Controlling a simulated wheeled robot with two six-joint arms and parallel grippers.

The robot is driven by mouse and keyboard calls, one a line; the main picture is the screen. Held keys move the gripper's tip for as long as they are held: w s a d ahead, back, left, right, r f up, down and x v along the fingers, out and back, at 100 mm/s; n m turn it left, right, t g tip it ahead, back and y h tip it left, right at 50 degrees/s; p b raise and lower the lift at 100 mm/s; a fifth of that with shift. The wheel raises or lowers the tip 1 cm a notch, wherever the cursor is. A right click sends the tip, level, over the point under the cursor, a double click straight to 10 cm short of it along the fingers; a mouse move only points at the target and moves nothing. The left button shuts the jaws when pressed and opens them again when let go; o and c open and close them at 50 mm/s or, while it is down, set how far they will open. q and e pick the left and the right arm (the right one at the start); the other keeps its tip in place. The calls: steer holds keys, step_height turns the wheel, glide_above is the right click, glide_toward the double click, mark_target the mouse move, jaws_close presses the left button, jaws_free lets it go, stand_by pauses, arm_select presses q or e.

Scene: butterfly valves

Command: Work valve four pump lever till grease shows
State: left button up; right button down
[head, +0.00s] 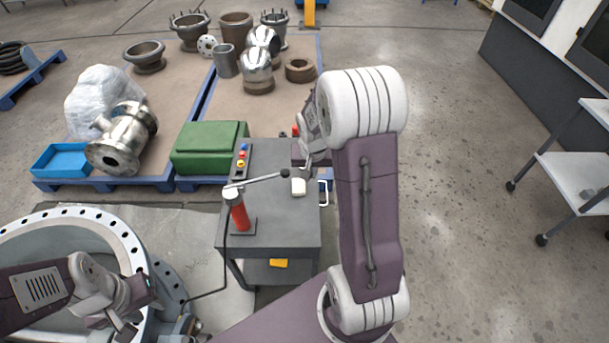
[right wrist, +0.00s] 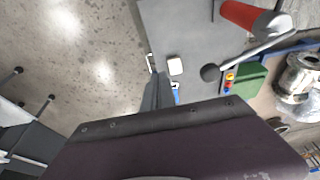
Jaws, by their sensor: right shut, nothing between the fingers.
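The grease pump is a red cylinder (head: 239,215) standing upright on a grey cart (head: 285,218). Its silver lever (head: 258,180) slants slightly up to the right and ends in a black knob (head: 285,172). The knob also shows in the right wrist view (right wrist: 210,72). My right gripper (right wrist: 157,92) is shut and empty, apart from the knob, to its left in that view; the wrist partly hides it in the head view. My left gripper (head: 136,310) is over the large round valve (head: 118,228); its jaw opening is unclear. No grease is discernible.
A black hose (head: 212,292) runs from the pump to the valve. A white block (head: 298,187) and coloured buttons (head: 241,155) are on the cart. A green case (head: 208,147) and metal parts stand on pallets behind.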

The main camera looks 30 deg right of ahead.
steer(key=r, duration=0.1)
steer(key=s+r, duration=0.2)
steer(key=r, duration=0.1)
steer(key=shift+d+r, duration=0.1)
steer(key=shift+d, duration=0.15)
steer(key=shift+w+a, duration=0.1)
steer(key=shift+a, duration=0.05)
stand_by(0.7)
